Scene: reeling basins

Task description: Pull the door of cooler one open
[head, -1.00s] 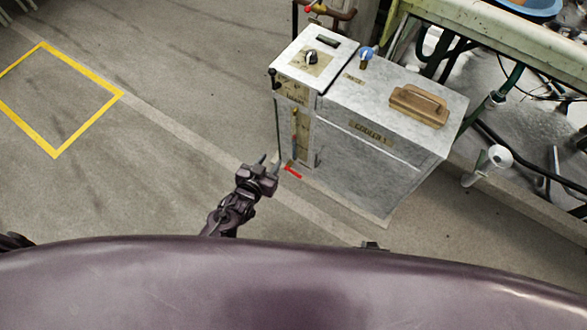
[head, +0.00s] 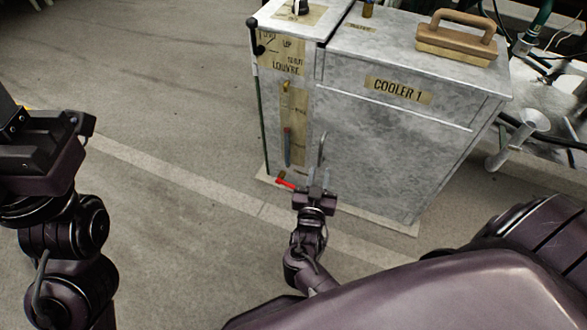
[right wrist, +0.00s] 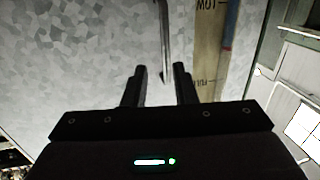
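Cooler one (head: 385,130) is a grey metal box labelled COOLER 1, with its front door panel closed. A thin upright metal handle (head: 322,146) stands on the door near its left edge. My right gripper (head: 319,180) is low in front of the door at the handle's lower end. In the right wrist view its two fingers (right wrist: 160,70) are apart, and the handle (right wrist: 164,35) shows in line with the gap between them. I cannot tell whether they touch it. My left gripper (head: 45,140) is at the left, away from the cooler; its fingertips are not clear.
A narrow cabinet (head: 290,105) with a gauge strip and a red lever (head: 286,183) adjoins the cooler's left side. A brown wooden-handled block (head: 457,42) lies on the cooler top. The floor at the left is clear.

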